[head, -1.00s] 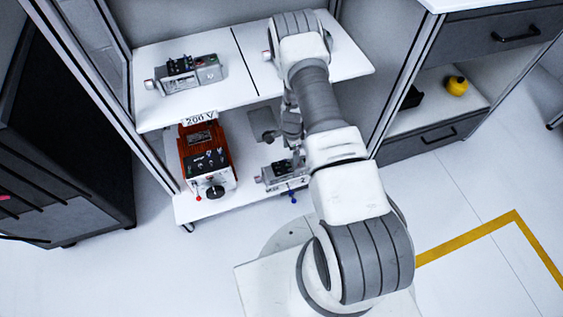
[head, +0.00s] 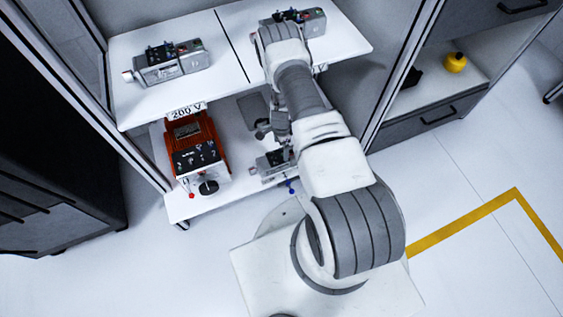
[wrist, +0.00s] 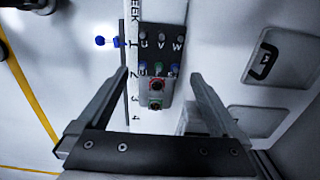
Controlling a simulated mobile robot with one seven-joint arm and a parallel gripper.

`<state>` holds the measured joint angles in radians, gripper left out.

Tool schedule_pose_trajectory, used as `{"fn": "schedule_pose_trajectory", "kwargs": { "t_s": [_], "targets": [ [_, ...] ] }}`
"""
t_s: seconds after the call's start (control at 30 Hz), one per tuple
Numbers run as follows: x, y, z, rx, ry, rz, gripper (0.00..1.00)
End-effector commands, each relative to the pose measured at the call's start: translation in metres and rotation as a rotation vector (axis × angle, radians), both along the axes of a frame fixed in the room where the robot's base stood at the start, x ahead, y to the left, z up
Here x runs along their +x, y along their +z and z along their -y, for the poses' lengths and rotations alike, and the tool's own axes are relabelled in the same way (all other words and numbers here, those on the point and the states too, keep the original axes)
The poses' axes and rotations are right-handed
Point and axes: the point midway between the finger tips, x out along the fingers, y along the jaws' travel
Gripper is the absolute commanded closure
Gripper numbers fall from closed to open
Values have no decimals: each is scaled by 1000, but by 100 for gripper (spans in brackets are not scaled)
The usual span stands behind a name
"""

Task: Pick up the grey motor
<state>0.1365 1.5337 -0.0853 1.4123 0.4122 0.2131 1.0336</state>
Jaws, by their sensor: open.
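A grey motor-like unit (head: 275,163) sits on the lower shelf, partly covered by my arm in the head view. In the wrist view a grey unit (wrist: 160,95) with a dark terminal plate marked U, V, W and red and green buttons lies between and beyond my fingers. My gripper (wrist: 160,75) is open around its line of sight, with nothing held; contact is not visible. Two similar grey units stand on the upper shelf, one at left (head: 172,65) and one at right (head: 298,22), the latter partly behind my arm.
A red-brown 200 V box (head: 197,150) stands left on the lower shelf (head: 185,208). The upper shelf (head: 225,75) overhangs it. A blue knob (wrist: 100,41) sticks out beside the unit. A yellow item (head: 455,62) sits in the right cabinet.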

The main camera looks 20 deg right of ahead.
Motion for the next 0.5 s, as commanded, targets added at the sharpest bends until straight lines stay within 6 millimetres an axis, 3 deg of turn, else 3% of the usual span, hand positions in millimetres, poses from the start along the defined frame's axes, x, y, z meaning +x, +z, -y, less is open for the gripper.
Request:
{"fn": "schedule_pose_trajectory", "kwargs": {
  "t_s": [0.03,0.1,0.37,0.5],
  "targets": [
    [-1,-13,0,0,0,-1,0],
    [0,-20,0,0,0,0,0],
    [0,-33,0,1,-1,0,0],
    [-2,-52,1,1,0,-1,0]
  ]
}}
